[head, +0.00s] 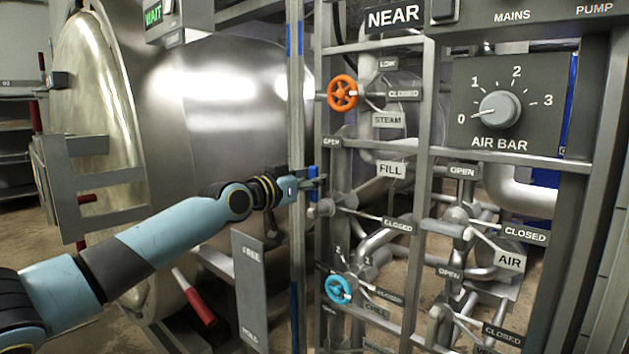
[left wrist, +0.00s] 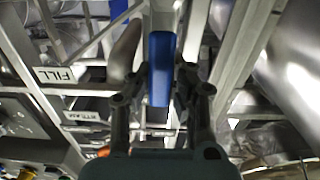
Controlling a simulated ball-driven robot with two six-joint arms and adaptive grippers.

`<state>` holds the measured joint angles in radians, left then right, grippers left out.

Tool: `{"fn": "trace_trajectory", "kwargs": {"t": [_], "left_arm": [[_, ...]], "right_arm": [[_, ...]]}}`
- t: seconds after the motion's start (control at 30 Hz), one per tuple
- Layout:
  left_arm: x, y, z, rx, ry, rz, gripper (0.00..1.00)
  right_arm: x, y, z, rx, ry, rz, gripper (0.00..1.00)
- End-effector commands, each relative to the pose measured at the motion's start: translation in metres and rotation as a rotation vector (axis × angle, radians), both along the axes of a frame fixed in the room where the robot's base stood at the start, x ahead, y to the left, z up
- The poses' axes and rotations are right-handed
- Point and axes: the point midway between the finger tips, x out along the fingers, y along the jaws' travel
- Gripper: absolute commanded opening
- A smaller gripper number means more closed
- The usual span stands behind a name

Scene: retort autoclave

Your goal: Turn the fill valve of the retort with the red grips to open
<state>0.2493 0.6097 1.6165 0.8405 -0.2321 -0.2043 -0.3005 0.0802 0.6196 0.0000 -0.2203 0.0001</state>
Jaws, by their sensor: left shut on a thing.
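The retort (head: 215,100) is a big steel drum at the left of the head view, with red grips (head: 197,303) around its door. The fill valve (head: 326,207) sits low on the rack, left of the FILL plate (head: 391,169). Its blue lever handle (left wrist: 160,65) stands between my left gripper's fingers (left wrist: 162,88) in the left wrist view. In the head view my left gripper (head: 314,184) is shut on this handle, which is largely hidden. The handle appears roughly upright, below the OPEN plate (head: 332,143); the CLOSED plate (head: 398,225) is to the right. My right gripper is not in view.
An orange steam handwheel (head: 342,93) is above and a blue handwheel (head: 338,289) below. A vertical rack post (head: 296,90) stands close beside my gripper. AIR valve (head: 458,215) and AIR BAR dial (head: 497,110) are at the right.

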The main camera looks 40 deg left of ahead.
Motion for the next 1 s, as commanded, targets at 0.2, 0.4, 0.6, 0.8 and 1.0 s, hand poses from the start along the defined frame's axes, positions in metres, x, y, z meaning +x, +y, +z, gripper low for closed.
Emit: {"fn": "trace_trajectory", "kwargs": {"t": [0.2, 0.4, 0.6, 0.8, 1.0], "left_arm": [[0.000, 0.000, -0.002, -0.006, 0.004, 0.000, 0.23], [0.000, 0.000, -0.001, -0.003, 0.002, 0.000, 0.44], [0.000, 0.000, 0.000, -0.001, 0.001, 0.000, 0.44], [0.000, 0.000, 0.020, 0.003, -0.002, -0.002, 0.44], [0.000, 0.000, 0.061, 0.002, -0.002, -0.001, 0.44]], "right_arm": [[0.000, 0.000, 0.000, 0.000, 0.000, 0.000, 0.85], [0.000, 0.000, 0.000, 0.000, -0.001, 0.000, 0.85], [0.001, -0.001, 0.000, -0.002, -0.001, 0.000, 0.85], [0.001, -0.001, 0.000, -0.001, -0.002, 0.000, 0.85], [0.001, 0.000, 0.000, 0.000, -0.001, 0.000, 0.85]]}}
